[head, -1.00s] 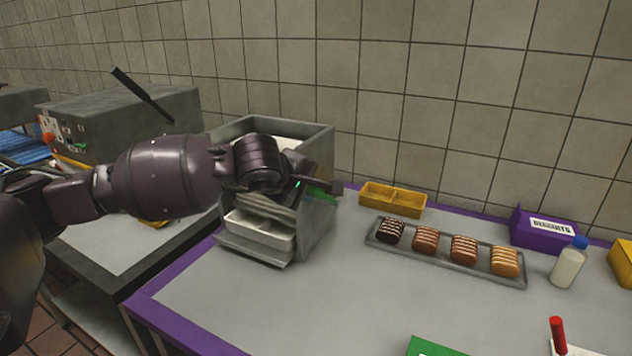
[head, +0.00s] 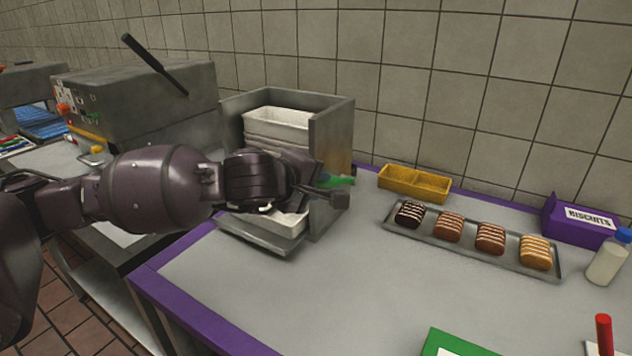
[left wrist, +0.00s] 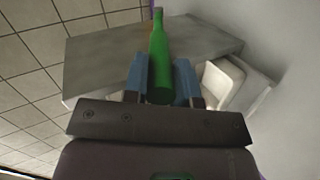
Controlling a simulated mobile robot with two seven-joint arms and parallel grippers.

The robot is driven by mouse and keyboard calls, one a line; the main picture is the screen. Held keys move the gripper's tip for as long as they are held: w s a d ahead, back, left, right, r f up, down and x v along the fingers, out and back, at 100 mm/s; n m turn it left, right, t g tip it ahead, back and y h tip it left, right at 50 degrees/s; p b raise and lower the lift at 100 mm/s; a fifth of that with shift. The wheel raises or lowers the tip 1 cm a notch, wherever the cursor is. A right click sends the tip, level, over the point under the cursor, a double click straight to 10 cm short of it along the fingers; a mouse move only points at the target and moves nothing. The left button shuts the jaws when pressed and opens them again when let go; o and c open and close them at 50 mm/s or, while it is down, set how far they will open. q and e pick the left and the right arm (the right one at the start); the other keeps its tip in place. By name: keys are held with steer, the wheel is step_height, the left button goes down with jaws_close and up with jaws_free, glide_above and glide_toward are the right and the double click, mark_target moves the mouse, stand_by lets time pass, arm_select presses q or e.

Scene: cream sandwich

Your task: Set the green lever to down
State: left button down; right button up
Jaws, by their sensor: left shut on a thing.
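The green lever (head: 338,180) is on the right side of a grey metal dispenser (head: 335,130) that holds a stack of white trays (head: 278,118). In the head view my left arm crosses in front of the dispenser and hides part of the lever. My left gripper (head: 338,194) is at the lever. In the left wrist view the lever (left wrist: 160,60) lies between the blue finger pads, and the gripper (left wrist: 161,80) is shut on it. The lever's exact tilt is hard to tell. My right gripper is not in view.
A yellow divided box (head: 414,184), a tray of iced biscuits (head: 470,243), a purple biscuits box (head: 580,222) and a bottle (head: 608,260) stand right of the dispenser. A grey machine (head: 140,95) is at left.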

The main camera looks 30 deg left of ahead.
arm_select(q)
steer(key=c, duration=0.9)
jaws_free()
steer(key=shift+s, duration=0.1)
steer(key=p+v, duration=0.1)
steer(key=v, duration=0.9)
steer(key=shift+s+r+p, duration=0.2)
steer(key=shift+s+p, duration=0.05)
steer(key=shift+p, duration=0.1)
